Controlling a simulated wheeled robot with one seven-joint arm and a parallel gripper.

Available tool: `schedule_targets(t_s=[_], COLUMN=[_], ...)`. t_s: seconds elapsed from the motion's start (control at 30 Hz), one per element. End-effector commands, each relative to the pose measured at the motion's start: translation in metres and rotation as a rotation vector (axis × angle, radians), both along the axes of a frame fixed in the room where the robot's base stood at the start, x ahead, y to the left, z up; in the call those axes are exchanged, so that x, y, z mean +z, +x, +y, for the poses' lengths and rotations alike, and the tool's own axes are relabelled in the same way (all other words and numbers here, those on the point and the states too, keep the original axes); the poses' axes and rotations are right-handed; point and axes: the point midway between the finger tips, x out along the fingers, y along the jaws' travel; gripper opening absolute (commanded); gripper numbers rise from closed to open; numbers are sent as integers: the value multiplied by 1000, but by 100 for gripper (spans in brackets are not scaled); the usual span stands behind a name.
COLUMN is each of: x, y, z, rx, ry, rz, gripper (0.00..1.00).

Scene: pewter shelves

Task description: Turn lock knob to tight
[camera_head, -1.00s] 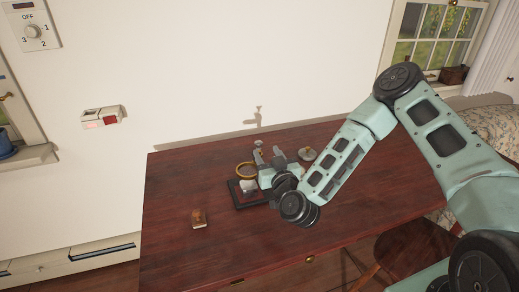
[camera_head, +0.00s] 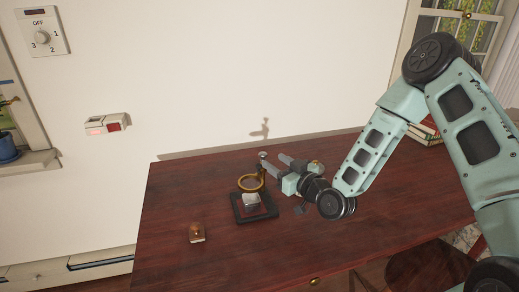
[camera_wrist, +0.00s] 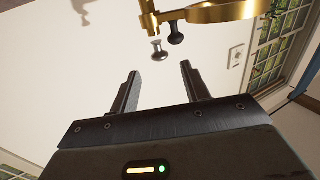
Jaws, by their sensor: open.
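A magnifier stand has a gold ring (camera_head: 251,182) above a dark square base (camera_head: 240,211) on the table. In the wrist view the gold ring and post (camera_wrist: 205,12) are at the top. A silver knob (camera_wrist: 157,50) and a black knob (camera_wrist: 175,33) stick out near the post; I cannot tell which is the lock knob, nor read any tight mark. My gripper (camera_head: 275,161) is open and empty, just right of the ring. In the wrist view my gripper (camera_wrist: 160,74) points up at the knobs; the silver one appears between and beyond the fingertips, apparently untouched.
The dark red table (camera_head: 180,255) is mostly clear at the front. A small brown object (camera_head: 196,232) lies left of the stand, and a pale block (camera_head: 251,201) is at its base. A wall dial (camera_head: 41,38) and a red-and-white wall box (camera_head: 107,124) are on the left.

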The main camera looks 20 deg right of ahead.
Motion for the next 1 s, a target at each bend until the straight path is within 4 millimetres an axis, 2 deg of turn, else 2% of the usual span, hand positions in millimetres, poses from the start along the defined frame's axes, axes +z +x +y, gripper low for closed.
schedule_targets(t_s=[0.2, 0.4, 0.6, 0.87, 0.97, 1.0], x=[1, 1, 0, 0, 0, 0], y=[42, 68, 79, 80, 80, 80], z=[17, 28, 32, 32, 32, 32], rx=[0, 1, 0, 0, 0, 0], ry=[1, 1, -1, 0, -1, -1], rz=[-2, -2, -1, 0, 0, 0], gripper=[46, 46, 46, 46, 21, 10])
